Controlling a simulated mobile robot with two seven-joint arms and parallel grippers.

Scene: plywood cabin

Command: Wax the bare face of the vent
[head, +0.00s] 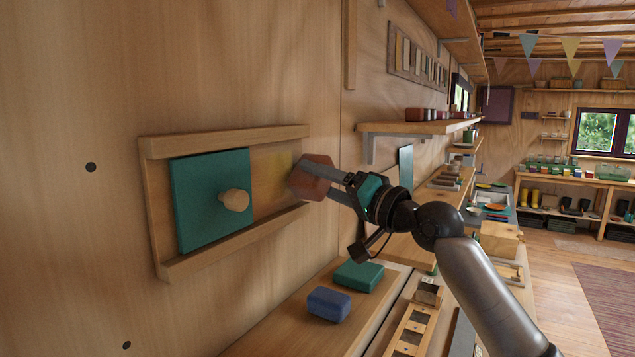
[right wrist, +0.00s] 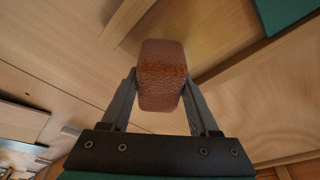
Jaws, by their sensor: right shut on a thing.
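The vent is a wooden frame (head: 225,137) on the plywood wall in the head view, with upper and lower rails. A teal sliding panel (head: 190,210) with a round wooden knob (head: 234,200) covers its left part. The bare face (head: 263,170) shows to the right of the panel, with a yellowish patch on it. My right gripper (head: 329,183) is shut on a reddish-brown block (head: 309,175), at the right end of the bare face. The block also shows between the fingers in the right wrist view (right wrist: 162,75). I cannot tell whether it touches the face. My left gripper is out of view.
A blue block (head: 328,304) and a green block (head: 358,274) lie on the wooden bench (head: 290,335) below the vent. A wall shelf (head: 425,127) juts out to the right, above my right arm.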

